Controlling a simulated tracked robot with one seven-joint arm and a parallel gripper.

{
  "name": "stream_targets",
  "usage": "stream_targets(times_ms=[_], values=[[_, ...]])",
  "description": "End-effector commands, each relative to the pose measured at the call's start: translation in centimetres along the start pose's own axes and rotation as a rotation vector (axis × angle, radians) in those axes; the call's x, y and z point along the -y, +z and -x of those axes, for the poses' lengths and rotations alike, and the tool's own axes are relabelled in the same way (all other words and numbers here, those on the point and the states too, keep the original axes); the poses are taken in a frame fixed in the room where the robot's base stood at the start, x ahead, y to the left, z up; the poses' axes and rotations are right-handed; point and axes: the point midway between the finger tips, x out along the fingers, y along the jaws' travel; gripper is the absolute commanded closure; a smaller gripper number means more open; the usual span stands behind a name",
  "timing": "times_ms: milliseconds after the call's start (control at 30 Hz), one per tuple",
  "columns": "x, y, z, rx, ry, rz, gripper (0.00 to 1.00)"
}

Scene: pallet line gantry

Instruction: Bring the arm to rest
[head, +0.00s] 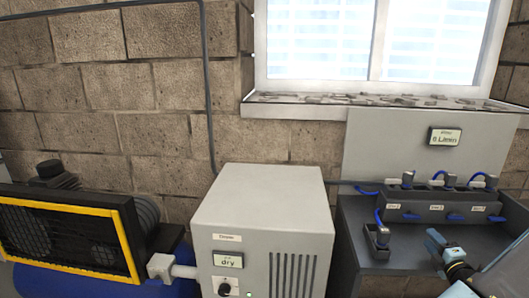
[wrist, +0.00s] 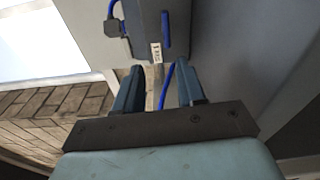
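In the wrist view my gripper (wrist: 158,80) shows its two dark blue fingers standing apart, with a clear gap between them. A thin blue hose (wrist: 166,88) shows in that gap, seemingly beyond the fingers; I see no contact. A grey block with a small label (wrist: 156,53) is just past the fingertips.
A grey manifold (head: 430,210) with several blue-handled valves sits on the dark bench (head: 352,250) close to my arm. A display (head: 445,137) above reads 8 L/min. A grey dryer cabinet (head: 262,200) stands centrally; a yellow-framed compressor guard (head: 65,235) is at left.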

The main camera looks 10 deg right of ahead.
Motion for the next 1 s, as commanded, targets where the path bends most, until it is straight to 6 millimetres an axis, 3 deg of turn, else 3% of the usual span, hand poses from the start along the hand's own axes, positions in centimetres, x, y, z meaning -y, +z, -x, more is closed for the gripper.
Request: stream_targets(times_ms=[200, 467, 700, 1000], values=[[-5.3, -7.1, -2.9, -0.306, 0.049, 0.299, 0.60], [-10.4, -16.2, -3.4, -0.671, 0.158, 0.683, 0.60], [-14.0, -23.7, -1.6, -0.992, 0.315, 1.055, 0.60], [-17.4, -30.6, 2.8, -1.347, 0.590, 1.527, 0.60]])
